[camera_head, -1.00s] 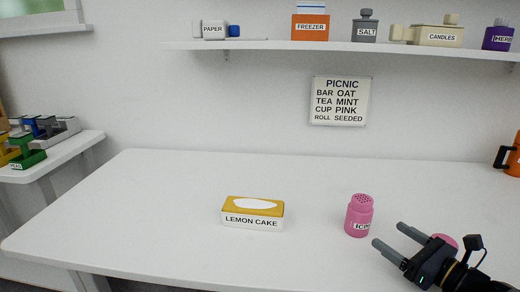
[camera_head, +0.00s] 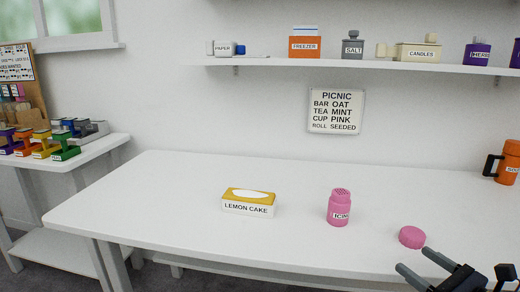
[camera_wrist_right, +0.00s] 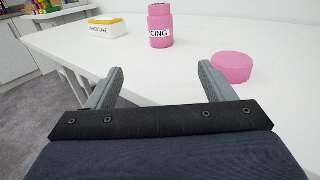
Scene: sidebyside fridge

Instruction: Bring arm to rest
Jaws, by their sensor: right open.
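My right gripper (camera_head: 420,268) is at the lower right of the head view, open and empty, near the table's front edge. In the right wrist view its two fingers (camera_wrist_right: 160,85) are spread with nothing between them. A pink round lid (camera_head: 411,237) lies on the table just beyond the fingers. The pink icing shaker (camera_head: 338,208) stands upright to the left of the lid. My left gripper is not in view.
A lemon cake box (camera_head: 248,202) sits on the white table (camera_head: 140,200), left of the shaker. A shelf (camera_head: 370,63) with several containers hangs above. A side table (camera_head: 60,160) at left holds coloured items.

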